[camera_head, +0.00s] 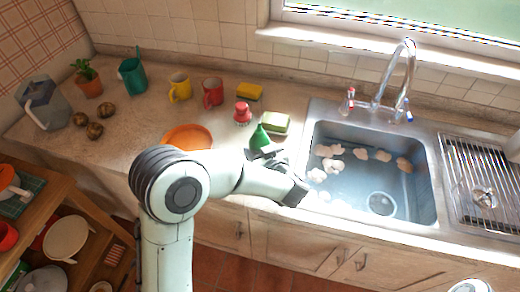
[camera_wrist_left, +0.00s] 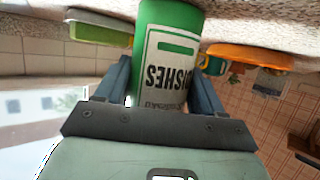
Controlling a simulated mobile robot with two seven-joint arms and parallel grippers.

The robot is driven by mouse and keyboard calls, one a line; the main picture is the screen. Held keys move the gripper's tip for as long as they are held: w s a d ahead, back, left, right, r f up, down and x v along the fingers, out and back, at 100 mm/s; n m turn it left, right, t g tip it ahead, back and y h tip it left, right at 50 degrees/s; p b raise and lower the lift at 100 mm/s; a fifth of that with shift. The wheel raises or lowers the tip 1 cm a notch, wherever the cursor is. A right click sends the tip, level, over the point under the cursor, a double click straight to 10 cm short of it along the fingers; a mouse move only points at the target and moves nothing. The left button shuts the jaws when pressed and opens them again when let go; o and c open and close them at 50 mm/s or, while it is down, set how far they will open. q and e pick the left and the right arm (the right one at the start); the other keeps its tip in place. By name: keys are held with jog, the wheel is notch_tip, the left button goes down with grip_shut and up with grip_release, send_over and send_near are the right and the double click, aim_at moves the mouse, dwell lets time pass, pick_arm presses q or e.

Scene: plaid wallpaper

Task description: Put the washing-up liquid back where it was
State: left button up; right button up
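The washing-up liquid is a green bottle (camera_head: 260,137) with a pointed top, on the counter side just left of the sink in the head view. In the left wrist view the bottle (camera_wrist_left: 167,50) appears upside down, with a pale label reading DISHES. My left gripper (camera_head: 264,152) is at the bottle, its blue-grey fingers (camera_wrist_left: 160,85) against both sides of it. The bottle's base is hidden, so I cannot tell whether it touches the counter. My right gripper is not in view.
An orange plate (camera_head: 188,138) is to the left. The sink (camera_head: 423,205) holds water and foam. Red mug (camera_head: 213,92) and yellow mug (camera_head: 180,87) stand farther back.

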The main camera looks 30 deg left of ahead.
pick_arm(q)
jog(key=o, duration=0.4)
jog(key=shift+r, duration=0.15)
jog(key=v, duration=1.2)
jog(key=shift+r, duration=0.1)
